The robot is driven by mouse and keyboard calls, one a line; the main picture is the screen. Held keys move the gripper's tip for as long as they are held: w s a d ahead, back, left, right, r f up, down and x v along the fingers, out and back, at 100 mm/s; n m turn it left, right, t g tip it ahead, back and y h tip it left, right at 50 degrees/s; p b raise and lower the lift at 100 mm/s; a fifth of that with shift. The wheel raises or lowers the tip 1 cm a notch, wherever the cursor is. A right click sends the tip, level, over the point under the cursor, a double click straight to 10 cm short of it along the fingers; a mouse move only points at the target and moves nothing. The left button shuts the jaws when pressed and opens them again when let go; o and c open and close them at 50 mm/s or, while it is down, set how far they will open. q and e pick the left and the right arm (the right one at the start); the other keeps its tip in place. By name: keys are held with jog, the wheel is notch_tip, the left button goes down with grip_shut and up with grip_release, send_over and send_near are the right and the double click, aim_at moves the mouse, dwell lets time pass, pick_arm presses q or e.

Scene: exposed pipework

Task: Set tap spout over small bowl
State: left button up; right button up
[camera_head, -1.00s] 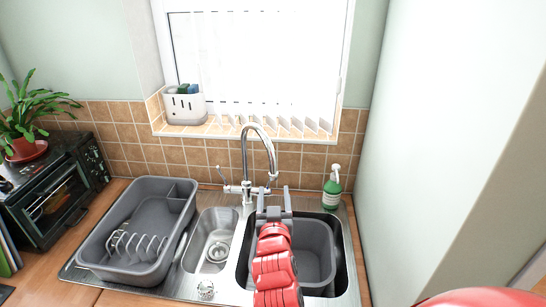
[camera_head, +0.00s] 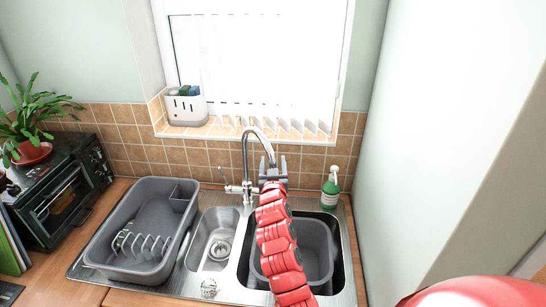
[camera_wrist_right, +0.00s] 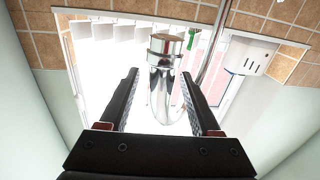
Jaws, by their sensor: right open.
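The chrome tap (camera_head: 246,165) stands behind the sink, and its curved spout (camera_head: 268,145) points right, over the large bowl's side. My right gripper (camera_head: 273,172) is raised at the spout's end and is open. In the right wrist view the spout's end (camera_wrist_right: 165,50) shows between the two fingertips (camera_wrist_right: 160,75), with a gap on both sides. The gripper partly hides the spout's tip in the head view. My left gripper is out of view.
A grey tub (camera_head: 318,250) sits in the large bowl under my right arm. A grey dish rack (camera_head: 140,225) stands left of the small bowl. A green soap bottle (camera_head: 330,190) stands behind right. A tap lever (camera_head: 224,178) sticks out left. A wall (camera_head: 430,130) bounds the right side.

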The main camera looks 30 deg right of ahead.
jog(key=shift+w+d, duration=0.25)
jog(key=shift+w, duration=0.3)
jog(key=shift+c, duration=0.2)
grip_shut()
dwell(1.0)
